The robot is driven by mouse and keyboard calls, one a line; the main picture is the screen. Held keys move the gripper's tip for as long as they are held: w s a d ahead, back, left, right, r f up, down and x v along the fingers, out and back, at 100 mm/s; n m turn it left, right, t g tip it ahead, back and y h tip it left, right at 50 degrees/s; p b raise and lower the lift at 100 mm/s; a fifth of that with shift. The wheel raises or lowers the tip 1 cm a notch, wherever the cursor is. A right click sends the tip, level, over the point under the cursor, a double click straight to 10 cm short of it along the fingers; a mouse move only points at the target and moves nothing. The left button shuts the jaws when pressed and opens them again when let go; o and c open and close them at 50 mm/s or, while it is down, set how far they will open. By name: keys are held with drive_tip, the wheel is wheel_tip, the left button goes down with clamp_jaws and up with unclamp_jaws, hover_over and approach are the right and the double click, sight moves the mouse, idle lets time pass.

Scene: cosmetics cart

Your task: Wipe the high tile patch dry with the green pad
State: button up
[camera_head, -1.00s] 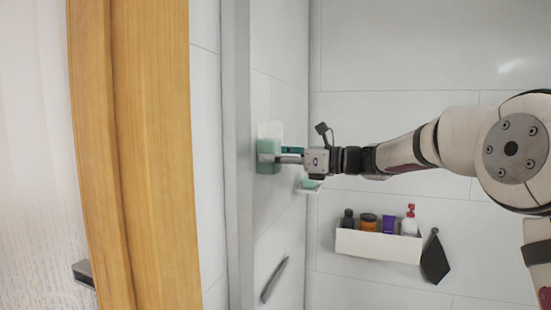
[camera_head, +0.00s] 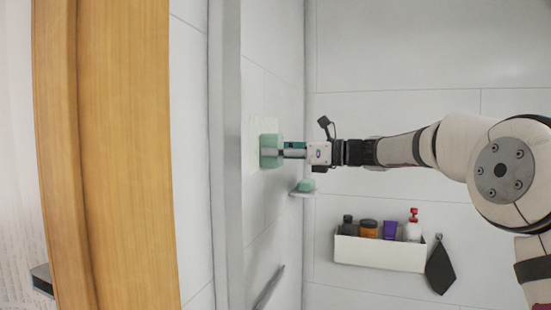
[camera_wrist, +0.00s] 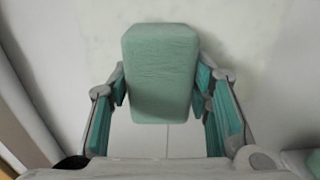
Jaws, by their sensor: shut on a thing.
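The green pad (camera_head: 269,158) is a pale green block held between the fingers of my gripper (camera_head: 284,150). It faces the left wall at a pale tile patch (camera_head: 256,128), which shows above and to the left of the pad. The pad hides part of the patch. I cannot tell whether the pad touches it. In the wrist view the pad (camera_wrist: 160,60) stands upright in front of the whitish wall, with the teal-lined fingers of my gripper (camera_wrist: 160,95) on both sides.
A small corner shelf (camera_head: 301,194) with a green block (camera_head: 306,184) sits just below my gripper. A white caddy (camera_head: 380,252) with several bottles hangs on the back wall, a dark cloth (camera_head: 440,268) beside it. A dark bar (camera_head: 268,290) is lower on the left wall.

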drive_tip(key=shift+w, duration=0.4)
drive_tip(key=shift+w+d+b, duration=0.25)
drive_tip(key=shift+w+b, duration=0.5)
drive_tip(key=shift+w, duration=0.05)
drive_tip(key=shift+w+d+b, duration=0.25)
drive_tip(key=shift+w+b, duration=0.45)
drive_tip(key=shift+w, duration=0.1)
drive_tip(key=w+d+b, duration=0.1)
drive_tip(key=w+b, duration=0.3)
drive_tip(key=w, duration=0.2)
drive_tip(key=shift+w+d, duration=0.2)
drive_tip(key=shift+d, duration=0.15)
drive_tip(key=shift+s+a+p, duration=0.25)
drive_tip(key=shift+s+p, duration=0.65)
drive_tip(key=shift+p, duration=0.05)
drive_tip(key=shift+s+a+p, duration=0.25)
drive_tip(key=shift+s+p, duration=0.65)
drive_tip(key=shift+s+r, duration=0.1)
